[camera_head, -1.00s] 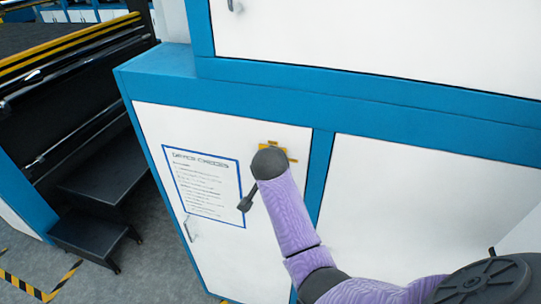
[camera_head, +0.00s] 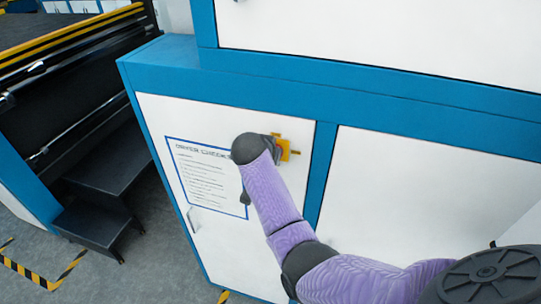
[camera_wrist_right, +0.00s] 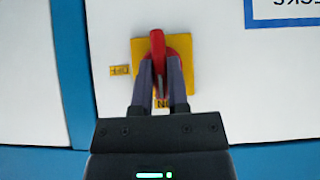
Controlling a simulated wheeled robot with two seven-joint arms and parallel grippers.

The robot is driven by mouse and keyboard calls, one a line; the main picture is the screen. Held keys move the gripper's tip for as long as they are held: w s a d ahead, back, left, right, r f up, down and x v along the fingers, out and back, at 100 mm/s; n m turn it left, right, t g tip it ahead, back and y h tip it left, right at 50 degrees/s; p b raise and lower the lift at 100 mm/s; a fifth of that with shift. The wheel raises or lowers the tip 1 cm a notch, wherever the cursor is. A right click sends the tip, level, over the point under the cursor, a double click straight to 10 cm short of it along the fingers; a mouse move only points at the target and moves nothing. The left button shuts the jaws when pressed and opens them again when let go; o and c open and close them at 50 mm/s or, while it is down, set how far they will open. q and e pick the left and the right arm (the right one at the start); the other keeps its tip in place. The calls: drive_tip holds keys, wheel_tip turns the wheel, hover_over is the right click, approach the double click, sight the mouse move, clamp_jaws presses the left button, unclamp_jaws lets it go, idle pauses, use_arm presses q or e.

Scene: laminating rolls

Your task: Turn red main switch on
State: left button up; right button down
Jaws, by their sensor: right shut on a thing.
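The red main switch (camera_wrist_right: 158,44) sits on a yellow plate (camera_wrist_right: 190,58) on a white cabinet door. In the right wrist view its handle stands upright in the picture. My right gripper (camera_wrist_right: 163,78) is shut on the handle, one dark finger on each side. A yellow label reading "OFF" (camera_wrist_right: 119,70) is left of the plate; a label that seems to read "ON" (camera_wrist_right: 163,103) shows between the fingers. In the head view my right wrist hides the handle, and part of the yellow plate (camera_head: 287,151) shows beside it. My left gripper is not in view.
A blue-bordered notice (camera_head: 207,172) hangs on the same door, left of my right wrist. The cabinet has blue frames (camera_head: 321,172) and a door handle (camera_head: 192,221) lower left. Black steps (camera_head: 90,226) stand left of the cabinet on the grey floor.

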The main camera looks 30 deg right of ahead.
drive_tip(key=shift+f, duration=0.1)
drive_tip(key=c, duration=0.6)
unclamp_jaws()
drive_tip(key=b+v, duration=0.1)
drive_tip(key=v, duration=0.9)
drive_tip(key=shift+w+b, duration=0.1)
drive_tip(key=shift+b, duration=0.2)
